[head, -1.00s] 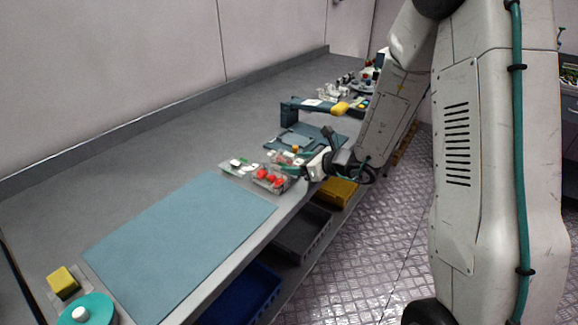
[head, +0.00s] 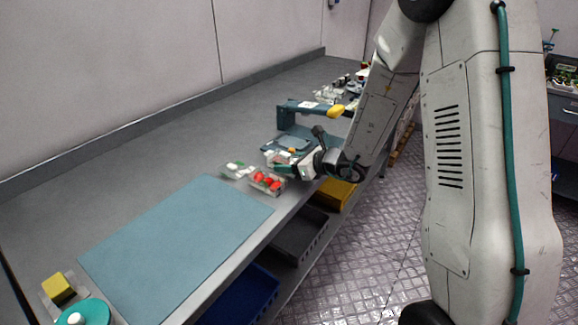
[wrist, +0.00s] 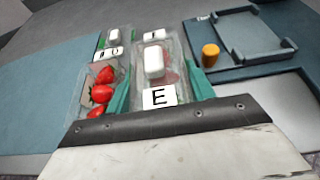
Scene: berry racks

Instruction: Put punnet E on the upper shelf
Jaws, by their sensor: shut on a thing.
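Punnet E (wrist: 158,72) is a clear tub with a white block and some faint red inside, its white "E" label facing my wrist. My gripper (wrist: 160,88) is shut on it, with a green finger along each side. In the head view my gripper (head: 292,166) is low over the bench's front edge, beside the rack; punnet E is small and partly hidden there. Whether it touches the bench I cannot tell. The teal rack (head: 284,118) has a raised upper shelf (head: 312,107) and a lower level with a tray-like frame (wrist: 250,38).
A strawberry punnet (wrist: 98,92) is close to the left of punnet E, with another labelled punnet (wrist: 112,44) behind it. A yellow-orange object (wrist: 210,54) sits on the rack's lower level. A blue mat (head: 175,245) lies clear at left. Bins (head: 300,235) are below the bench.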

